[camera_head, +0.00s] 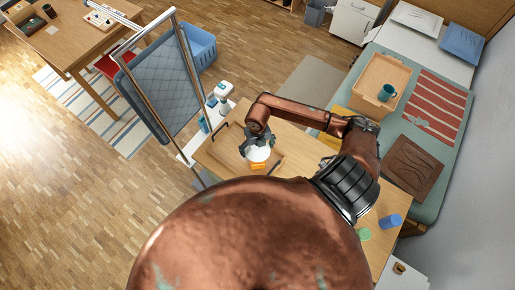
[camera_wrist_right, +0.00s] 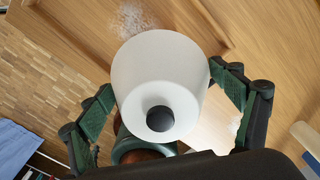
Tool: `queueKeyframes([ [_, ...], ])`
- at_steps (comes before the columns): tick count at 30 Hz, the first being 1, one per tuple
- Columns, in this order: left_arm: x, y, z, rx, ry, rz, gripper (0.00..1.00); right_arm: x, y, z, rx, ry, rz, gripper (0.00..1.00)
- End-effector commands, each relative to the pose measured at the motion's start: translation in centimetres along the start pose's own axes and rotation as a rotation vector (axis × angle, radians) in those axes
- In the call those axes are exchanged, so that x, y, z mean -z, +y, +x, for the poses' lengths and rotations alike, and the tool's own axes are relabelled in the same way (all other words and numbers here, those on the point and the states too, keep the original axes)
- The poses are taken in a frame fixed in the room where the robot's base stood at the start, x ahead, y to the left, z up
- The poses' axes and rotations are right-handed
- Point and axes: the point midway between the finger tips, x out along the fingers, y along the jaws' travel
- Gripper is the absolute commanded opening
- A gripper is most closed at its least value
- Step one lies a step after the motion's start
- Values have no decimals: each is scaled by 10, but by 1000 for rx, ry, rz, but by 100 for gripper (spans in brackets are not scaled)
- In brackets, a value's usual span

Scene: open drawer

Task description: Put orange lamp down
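The lamp has a white shade (camera_head: 257,153) with an orange part (camera_head: 258,165) below it in the head view. My right gripper (camera_head: 257,138) reaches it from above. In the right wrist view the white shade (camera_wrist_right: 160,75), with a round black knob, sits between the two green-padded fingers of the gripper (camera_wrist_right: 162,78). Both fingertips appear to press its sides. The orange part is hidden in that view. The lamp is over the wooden tray (camera_head: 225,160) on the table; I cannot tell whether it touches the tray. My left gripper is not in view.
The wooden table (camera_head: 290,140) carries a blue cup (camera_head: 390,221) and a green round thing (camera_head: 364,234) at its near right end. A standing framed panel (camera_head: 165,85) is left of the table. A bed with a box (camera_head: 366,68) and teal mug (camera_head: 387,92) is at right.

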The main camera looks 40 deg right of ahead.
Motion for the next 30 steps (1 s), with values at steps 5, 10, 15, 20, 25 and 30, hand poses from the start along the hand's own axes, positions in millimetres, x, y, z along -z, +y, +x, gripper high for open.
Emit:
queueKeyframes([
  [5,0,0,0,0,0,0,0,0,0,0,0,0,0,97],
  [10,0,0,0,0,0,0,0,0,0,0,0,0,0,97],
  [15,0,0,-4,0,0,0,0,0,0,-5,-1,0,0,97],
  [20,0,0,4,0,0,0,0,-1,0,-25,1,-4,-2,97],
  [25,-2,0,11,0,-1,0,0,-2,0,-62,1,-6,-3,97],
  [30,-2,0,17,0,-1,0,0,-2,0,-95,0,-4,-1,97],
])
